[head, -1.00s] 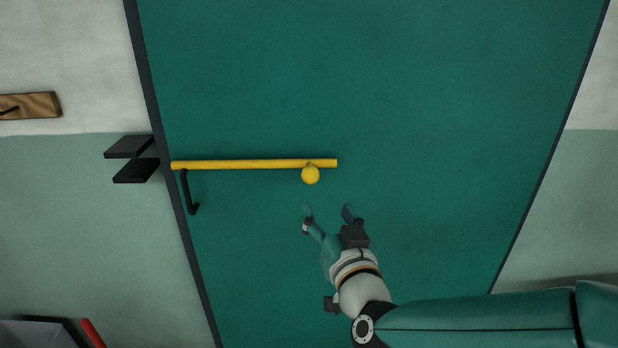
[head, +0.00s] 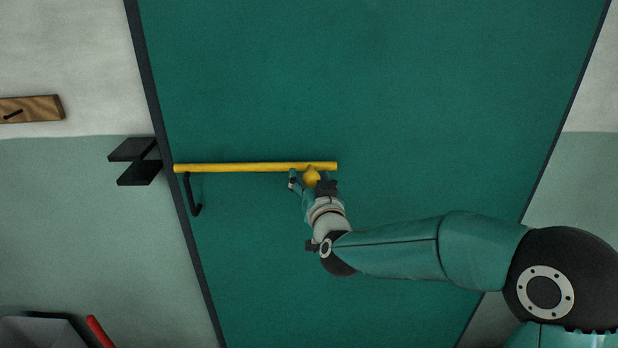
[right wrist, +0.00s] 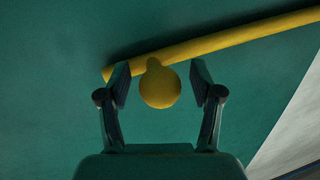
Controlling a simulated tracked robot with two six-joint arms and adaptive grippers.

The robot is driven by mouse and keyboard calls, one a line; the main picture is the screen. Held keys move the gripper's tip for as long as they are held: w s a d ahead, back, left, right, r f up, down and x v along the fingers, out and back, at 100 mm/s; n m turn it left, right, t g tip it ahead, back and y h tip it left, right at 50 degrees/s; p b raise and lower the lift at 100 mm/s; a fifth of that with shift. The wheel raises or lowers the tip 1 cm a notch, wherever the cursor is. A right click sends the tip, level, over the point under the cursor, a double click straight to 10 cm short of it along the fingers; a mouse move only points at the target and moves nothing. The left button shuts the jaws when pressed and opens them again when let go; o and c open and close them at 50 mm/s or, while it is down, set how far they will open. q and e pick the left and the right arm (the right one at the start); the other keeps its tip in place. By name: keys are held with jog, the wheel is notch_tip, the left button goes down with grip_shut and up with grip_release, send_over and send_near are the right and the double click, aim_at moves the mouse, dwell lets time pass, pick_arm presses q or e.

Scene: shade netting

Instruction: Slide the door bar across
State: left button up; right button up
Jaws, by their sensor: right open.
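The yellow door bar (head: 240,168) lies level across the green door (head: 400,90), its left end near the door's left edge. A round yellow knob (head: 311,177) sits near the bar's right end. My right gripper (head: 309,180) is open with one finger on each side of the knob. In the right wrist view the knob (right wrist: 160,88) sits between the two fingers (right wrist: 160,85), with a gap on both sides. The bar (right wrist: 230,42) runs behind the fingertips there. My left gripper is not in view.
A black bracket (head: 137,161) is fixed on the wall just left of the door edge, in line with the bar's left end. A black handle (head: 192,196) hangs below the bar. A wooden piece (head: 30,109) is on the left wall. A red object (head: 99,332) shows at lower left.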

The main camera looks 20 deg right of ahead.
grip_shut()
dwell(0.3)
